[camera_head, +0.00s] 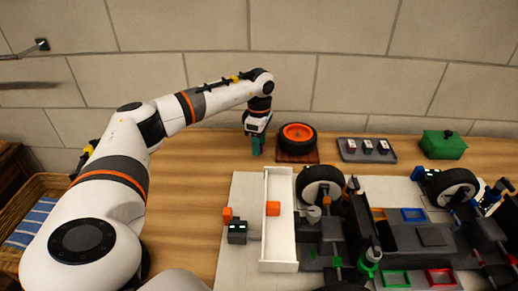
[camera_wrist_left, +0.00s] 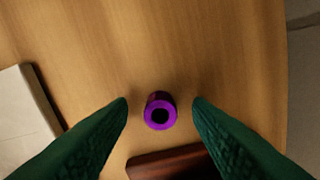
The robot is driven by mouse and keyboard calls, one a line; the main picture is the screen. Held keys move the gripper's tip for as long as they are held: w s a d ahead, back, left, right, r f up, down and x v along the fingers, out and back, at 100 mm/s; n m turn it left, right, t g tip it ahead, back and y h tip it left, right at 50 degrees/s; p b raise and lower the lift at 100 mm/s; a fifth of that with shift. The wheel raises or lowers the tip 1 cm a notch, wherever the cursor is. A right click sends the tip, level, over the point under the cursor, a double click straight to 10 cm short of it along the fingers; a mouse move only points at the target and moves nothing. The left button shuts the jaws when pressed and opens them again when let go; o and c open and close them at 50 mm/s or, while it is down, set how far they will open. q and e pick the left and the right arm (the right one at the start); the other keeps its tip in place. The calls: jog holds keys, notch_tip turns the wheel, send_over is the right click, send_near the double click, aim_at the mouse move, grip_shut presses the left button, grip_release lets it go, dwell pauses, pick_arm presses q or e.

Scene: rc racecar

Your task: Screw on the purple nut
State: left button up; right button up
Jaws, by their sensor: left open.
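The purple nut (camera_wrist_left: 160,112) stands on the wooden table in the left wrist view, its round hole facing the camera. My left gripper (camera_wrist_left: 160,104) is open, with its green fingertips on either side of the nut and a gap to each. In the head view my left gripper (camera_head: 257,148) points down over the table, left of the wheel with the orange rim; the nut cannot be made out there. The racecar (camera_head: 345,225) lies in parts on a light board at the front right. My right gripper is not in view.
The orange-rimmed wheel (camera_head: 297,135) lies on a brown stand. A grey tray (camera_head: 367,150) with small dark pieces and a green box (camera_head: 443,145) stand along the back. A basket (camera_head: 35,205) is at the left. The table left of the light board is clear.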

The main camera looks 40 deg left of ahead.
pick_arm(q)
grip_shut()
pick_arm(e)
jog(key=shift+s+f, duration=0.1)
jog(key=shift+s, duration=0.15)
pick_arm(q)
jog(key=shift+r, duration=0.15)
